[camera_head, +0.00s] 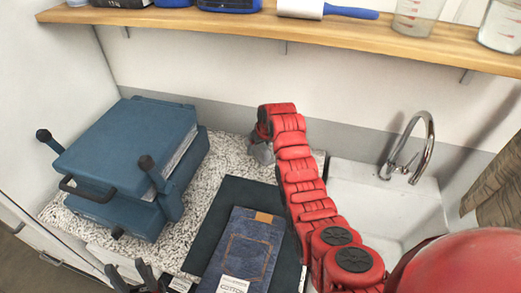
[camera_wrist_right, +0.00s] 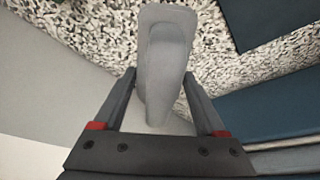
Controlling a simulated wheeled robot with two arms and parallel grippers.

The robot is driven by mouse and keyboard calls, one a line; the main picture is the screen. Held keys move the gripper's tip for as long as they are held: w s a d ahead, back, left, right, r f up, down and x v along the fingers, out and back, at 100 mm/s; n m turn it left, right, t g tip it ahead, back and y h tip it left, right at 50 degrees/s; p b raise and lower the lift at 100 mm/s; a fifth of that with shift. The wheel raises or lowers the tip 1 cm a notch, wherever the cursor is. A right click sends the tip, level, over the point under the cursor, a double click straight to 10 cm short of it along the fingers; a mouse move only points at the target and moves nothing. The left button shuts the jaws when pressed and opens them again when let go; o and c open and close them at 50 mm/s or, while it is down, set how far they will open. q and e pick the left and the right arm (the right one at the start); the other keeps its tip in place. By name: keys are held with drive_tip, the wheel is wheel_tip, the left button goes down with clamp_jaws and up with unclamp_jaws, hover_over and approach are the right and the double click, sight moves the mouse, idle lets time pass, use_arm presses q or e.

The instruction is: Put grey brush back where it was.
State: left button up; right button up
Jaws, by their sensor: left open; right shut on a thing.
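The grey brush (camera_wrist_right: 165,55) is between the two fingers of my right gripper (camera_wrist_right: 160,85), which is shut on it. In the right wrist view the brush points away from the gripper over the speckled countertop (camera_wrist_right: 90,45). In the head view the grey brush (camera_head: 262,153) shows small at the end of my red right arm, near the back wall; the right gripper's fingers are mostly hidden there. I cannot tell whether the brush touches the countertop. My left gripper (camera_head: 139,278) is open and empty at the bottom left of the head view.
A blue case (camera_head: 125,150) with black handles stands left on the counter. A dark mat (camera_head: 215,215) with folded denim (camera_head: 240,255) lies in front. A white sink with a chrome tap (camera_head: 410,150) is right. A wooden shelf (camera_head: 240,32) above holds containers and a lint roller (camera_head: 310,9).

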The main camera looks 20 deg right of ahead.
sight(260, 152)
drive_tip(key=shift+w+d, duration=0.4)
drive_tip(key=shift+w, duration=0.05)
drive_tip(key=shift+f+p, duration=0.15)
drive_tip(key=shift+p, duration=0.25)
wheel_tip(260, 152, down, 2)
drive_tip(key=shift+f+p, duration=0.15)
drive_tip(key=shift+p, duration=0.65)
drive_tip(key=shift+f, duration=0.55)
drive_tip(key=shift+f, duration=0.1)
